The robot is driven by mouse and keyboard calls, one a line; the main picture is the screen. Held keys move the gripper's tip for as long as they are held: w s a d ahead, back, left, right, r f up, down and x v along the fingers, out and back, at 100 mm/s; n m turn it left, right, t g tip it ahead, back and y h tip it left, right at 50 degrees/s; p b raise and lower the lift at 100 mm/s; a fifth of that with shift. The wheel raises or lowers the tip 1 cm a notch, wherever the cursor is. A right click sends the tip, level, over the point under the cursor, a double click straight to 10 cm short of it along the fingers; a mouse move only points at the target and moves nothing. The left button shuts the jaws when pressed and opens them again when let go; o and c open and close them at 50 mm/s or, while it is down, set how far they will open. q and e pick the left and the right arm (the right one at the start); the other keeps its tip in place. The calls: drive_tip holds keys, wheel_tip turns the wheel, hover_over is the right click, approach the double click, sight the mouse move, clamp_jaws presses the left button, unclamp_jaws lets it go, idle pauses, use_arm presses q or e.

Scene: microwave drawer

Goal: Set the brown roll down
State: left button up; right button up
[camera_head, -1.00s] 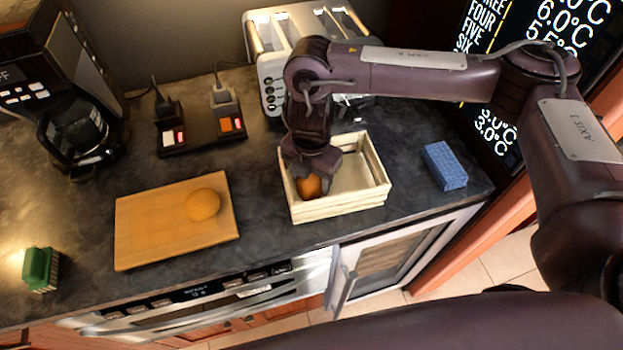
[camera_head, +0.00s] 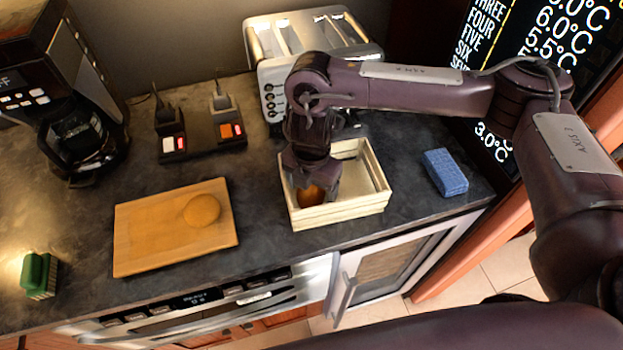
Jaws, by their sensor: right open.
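The brown roll (camera_head: 311,195) lies in the left part of a pale wooden crate (camera_head: 345,211) on the dark counter. My right gripper (camera_head: 311,183) reaches down into the crate from above. It is open, with its fingers around the upper part of the roll, which they partly hide. I cannot tell whether the fingers touch the roll. My left gripper is not in view.
A wooden board (camera_head: 160,232) with a round orange-tan bun (camera_head: 202,209) lies left of the crate. A blue sponge (camera_head: 445,172) lies to the right, a green sponge (camera_head: 39,275) far left. A toaster (camera_head: 270,75) stands behind. A two-socket block (camera_head: 201,134) and coffee maker (camera_head: 75,110) stand back left.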

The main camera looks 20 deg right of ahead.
sight(312, 186)
wheel_tip(312, 186, up, 12)
drive_tip(key=shift+r, duration=0.15)
idle(0.3)
idle(0.5)
